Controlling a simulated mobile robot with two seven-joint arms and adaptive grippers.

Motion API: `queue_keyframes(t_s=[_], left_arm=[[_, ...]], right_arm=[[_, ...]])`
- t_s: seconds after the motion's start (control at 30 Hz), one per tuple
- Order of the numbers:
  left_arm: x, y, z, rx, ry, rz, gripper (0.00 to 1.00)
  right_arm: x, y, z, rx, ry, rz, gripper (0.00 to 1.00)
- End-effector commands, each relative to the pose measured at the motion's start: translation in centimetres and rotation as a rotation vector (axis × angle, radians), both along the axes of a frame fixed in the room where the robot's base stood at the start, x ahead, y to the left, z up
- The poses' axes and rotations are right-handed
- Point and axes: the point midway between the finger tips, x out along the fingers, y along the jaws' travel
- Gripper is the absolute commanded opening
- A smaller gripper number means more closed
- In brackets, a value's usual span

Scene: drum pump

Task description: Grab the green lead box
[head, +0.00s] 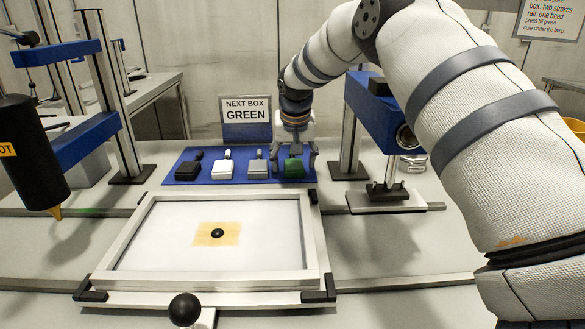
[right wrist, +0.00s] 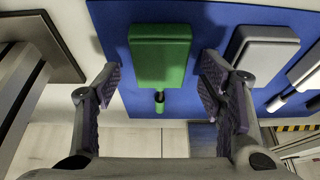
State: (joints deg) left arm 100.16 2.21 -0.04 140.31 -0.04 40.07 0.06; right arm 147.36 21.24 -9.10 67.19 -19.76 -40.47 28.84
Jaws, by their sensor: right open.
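The green lead box (head: 294,168) sits on the blue mat (head: 217,179) at the right end of a row of boxes. In the right wrist view the green box (right wrist: 160,58) lies between my right gripper's two fingers, with its short lead pointing down the picture. My right gripper (head: 295,158) is over the green box in the head view. In the right wrist view my right gripper (right wrist: 158,90) is open, with a finger on each side and a gap to the box on both sides. My left gripper does not show.
A grey box (head: 257,169), a white box (head: 222,169) and a black box (head: 190,168) stand left of the green one. A sign (head: 246,118) behind reads NEXT BOX GREEN. A white frame (head: 320,245) lies in front. A blue press (head: 372,98) stands to the right.

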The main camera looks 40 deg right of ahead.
Motion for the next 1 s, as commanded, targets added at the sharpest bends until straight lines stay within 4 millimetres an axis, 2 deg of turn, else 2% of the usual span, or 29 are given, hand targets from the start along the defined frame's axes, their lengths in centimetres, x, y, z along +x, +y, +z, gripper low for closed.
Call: queue_keyframes(t_s=[0.07, 0.3, 0.6, 0.73, 0.83, 1.0], left_arm=[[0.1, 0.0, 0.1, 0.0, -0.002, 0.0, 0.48], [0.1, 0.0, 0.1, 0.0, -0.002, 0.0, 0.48], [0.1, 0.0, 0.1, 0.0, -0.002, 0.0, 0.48], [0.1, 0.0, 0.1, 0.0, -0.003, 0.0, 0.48], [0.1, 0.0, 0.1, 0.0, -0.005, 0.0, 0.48], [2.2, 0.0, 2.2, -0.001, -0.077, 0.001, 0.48]], right_arm=[[0.0, 0.0, 0.2, -0.001, -0.002, 0.0, 0.63], [0.0, 0.0, 0.2, 0.0, -0.001, 0.0, 0.11], [0.0, 0.0, 0.3, 0.0, -0.001, 0.0, 0.11], [0.1, 0.0, 1.4, -0.001, -0.003, 0.0, 0.11], [0.1, 0.0, 3.4, -0.001, -0.006, 0.0, 0.11], [-3.5, 1.7, 9.0, 0.0, -0.02, 0.001, 0.11]])
